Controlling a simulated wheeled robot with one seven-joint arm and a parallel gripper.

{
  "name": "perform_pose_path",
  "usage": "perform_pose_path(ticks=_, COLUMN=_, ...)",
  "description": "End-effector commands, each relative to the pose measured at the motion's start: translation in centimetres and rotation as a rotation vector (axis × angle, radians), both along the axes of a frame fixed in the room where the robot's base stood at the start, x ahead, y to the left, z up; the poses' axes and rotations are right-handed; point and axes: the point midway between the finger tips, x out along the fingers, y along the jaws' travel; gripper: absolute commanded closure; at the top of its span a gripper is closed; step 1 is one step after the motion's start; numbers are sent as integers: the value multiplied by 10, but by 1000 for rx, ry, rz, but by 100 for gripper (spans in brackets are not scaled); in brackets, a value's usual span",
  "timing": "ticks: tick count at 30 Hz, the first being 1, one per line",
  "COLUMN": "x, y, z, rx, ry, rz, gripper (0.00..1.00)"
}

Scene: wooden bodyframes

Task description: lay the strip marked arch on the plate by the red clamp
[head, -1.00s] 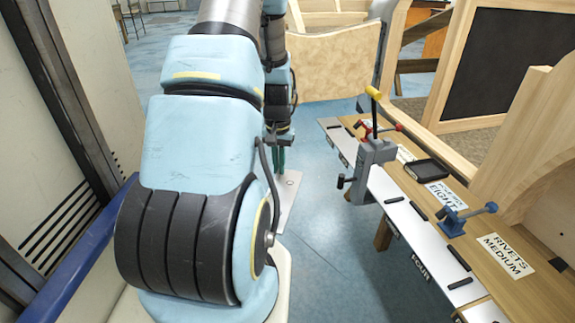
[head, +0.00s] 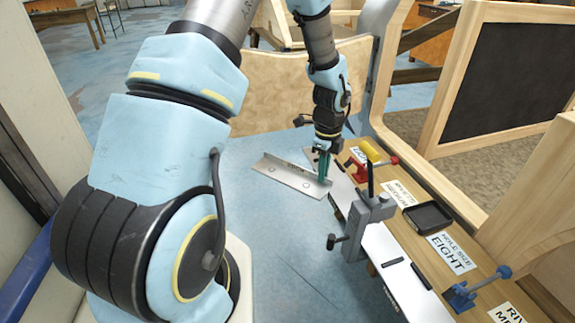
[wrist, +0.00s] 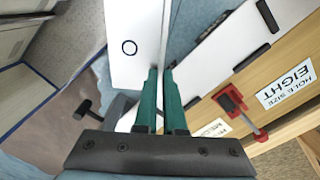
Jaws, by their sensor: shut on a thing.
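My gripper (head: 322,168) is shut on a grey metal strip (head: 283,174), pinching its upright flange near one end. The strip is bent to an angle and has round holes; its small lettering is too small to read. In the wrist view the green fingers (wrist: 160,105) hold the strip (wrist: 135,48), and one hole shows. The red clamp (head: 359,168) stands at the bench's far end, just right of my gripper; it also shows in the wrist view (wrist: 238,110). The pale plate (head: 345,190) runs along the bench edge by it. The strip seems apart from the plate.
A grey clamp (head: 368,215) with an upright handle stands on the bench edge, nearer than the red one. A black tray (head: 428,216), a blue clamp (head: 472,292) and a "hole size eight" label (head: 450,254) lie along the wooden bench (head: 415,250). Open floor (head: 285,260) lies left of it.

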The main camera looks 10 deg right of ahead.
Motion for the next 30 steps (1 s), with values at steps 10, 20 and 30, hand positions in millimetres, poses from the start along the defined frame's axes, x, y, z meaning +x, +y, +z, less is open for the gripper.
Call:
perform_pose_path(ticks=10, x=-42, y=-63, z=17, rx=-7, ry=-7, rz=-617, gripper=100)
perform_pose_path(ticks=20, x=-45, y=-67, z=-4, rx=-7, ry=-8, rz=-655, gripper=100)
perform_pose_path(ticks=30, x=-45, y=-66, z=-37, rx=-7, ry=-8, rz=-652, gripper=100)
